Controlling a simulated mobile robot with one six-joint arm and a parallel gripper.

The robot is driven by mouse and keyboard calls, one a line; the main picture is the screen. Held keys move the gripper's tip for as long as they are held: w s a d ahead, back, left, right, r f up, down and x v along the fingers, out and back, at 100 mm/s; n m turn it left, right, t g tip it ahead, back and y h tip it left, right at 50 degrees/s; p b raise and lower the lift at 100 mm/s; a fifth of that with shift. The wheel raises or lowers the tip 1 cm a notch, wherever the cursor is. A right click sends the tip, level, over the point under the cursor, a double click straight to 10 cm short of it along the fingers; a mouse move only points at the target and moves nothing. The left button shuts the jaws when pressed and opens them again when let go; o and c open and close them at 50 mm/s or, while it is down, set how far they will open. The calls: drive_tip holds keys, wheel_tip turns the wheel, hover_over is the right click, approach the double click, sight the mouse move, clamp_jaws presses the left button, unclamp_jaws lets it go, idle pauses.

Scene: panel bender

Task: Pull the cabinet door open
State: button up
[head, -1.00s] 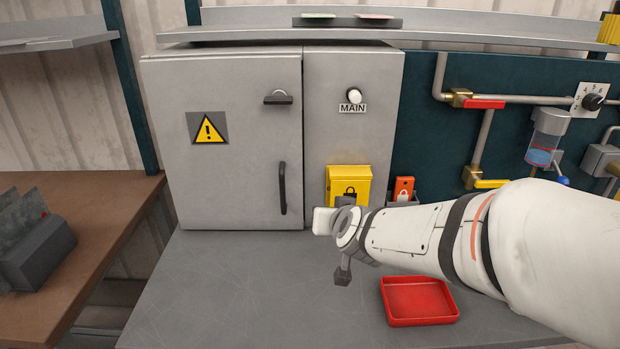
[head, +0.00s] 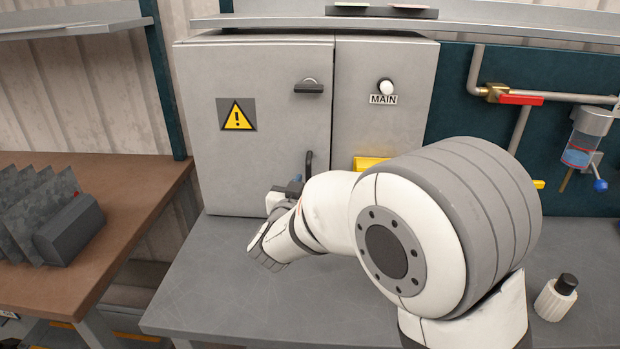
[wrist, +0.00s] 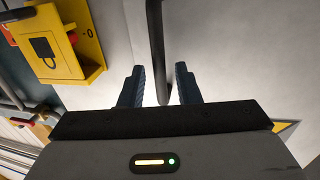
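The grey cabinet door (head: 262,130) stands shut at the back of the bench, with a yellow warning triangle and a dark latch (head: 309,87) near its top right. Its black vertical bar handle (head: 308,162) is mostly hidden behind my arm in the head view. In the wrist view the handle (wrist: 157,50) runs down between the two blue fingers of my gripper (wrist: 158,84). The fingers are apart, one on each side of the bar, with a gap to each. In the head view my gripper (head: 293,185) is at the door's lower right, largely hidden.
A yellow lockout box (wrist: 62,42) is close beside my gripper in the wrist view. A white bottle with a black cap (head: 557,297) stands on the bench at right. A brown table with a rack of plates (head: 67,228) is at left. The bench front is clear.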

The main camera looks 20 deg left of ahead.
drive_tip(key=shift+w, duration=1.25)
clamp_jaws()
drive_tip(key=shift+s+d, duration=0.1)
drive_tip(key=shift+d, duration=0.05)
